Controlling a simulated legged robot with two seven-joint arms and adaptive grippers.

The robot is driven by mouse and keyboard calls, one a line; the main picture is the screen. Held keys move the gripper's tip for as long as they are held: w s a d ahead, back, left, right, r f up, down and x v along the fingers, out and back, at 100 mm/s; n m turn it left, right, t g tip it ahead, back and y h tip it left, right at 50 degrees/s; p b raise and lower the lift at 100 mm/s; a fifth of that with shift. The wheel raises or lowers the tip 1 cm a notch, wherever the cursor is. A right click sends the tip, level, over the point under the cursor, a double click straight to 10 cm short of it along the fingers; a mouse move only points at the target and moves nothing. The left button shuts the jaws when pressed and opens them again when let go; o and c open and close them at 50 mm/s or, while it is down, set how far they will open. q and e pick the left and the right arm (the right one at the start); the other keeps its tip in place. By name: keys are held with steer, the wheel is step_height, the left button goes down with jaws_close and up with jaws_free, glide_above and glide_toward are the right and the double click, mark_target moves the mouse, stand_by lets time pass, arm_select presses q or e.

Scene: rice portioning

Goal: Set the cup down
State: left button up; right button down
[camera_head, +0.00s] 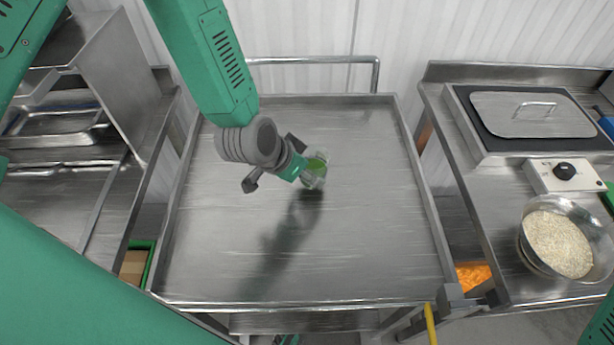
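A small clear cup with green showing in it (316,174) is over the middle of the steel cart top (370,240). My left gripper (303,167) reaches in from the upper left and appears shut on the cup, its fingers partly hidden by its own linkage. A dark shadow lies just below the cup. I cannot tell whether the cup touches the surface or is slightly above it. My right gripper is not in view.
A steel bowl of rice (560,243) stands on the right counter, near a lidded cooker (532,114) with a knob panel (564,172). A metal tray (65,120) is at the left. The cart top has a raised rim and is otherwise clear.

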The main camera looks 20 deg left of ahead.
arm_select(q)
step_height(320, 180, down, 2)
steer(key=shift+f, duration=0.2)
steer(key=shift+d+f, duration=0.15)
steer(key=shift+d, duration=0.35)
steer(key=o, duration=1.4)
steer(key=shift+a+f, duration=0.1)
steer(key=shift+a, duration=0.15)
steer(key=shift+a, duration=0.15)
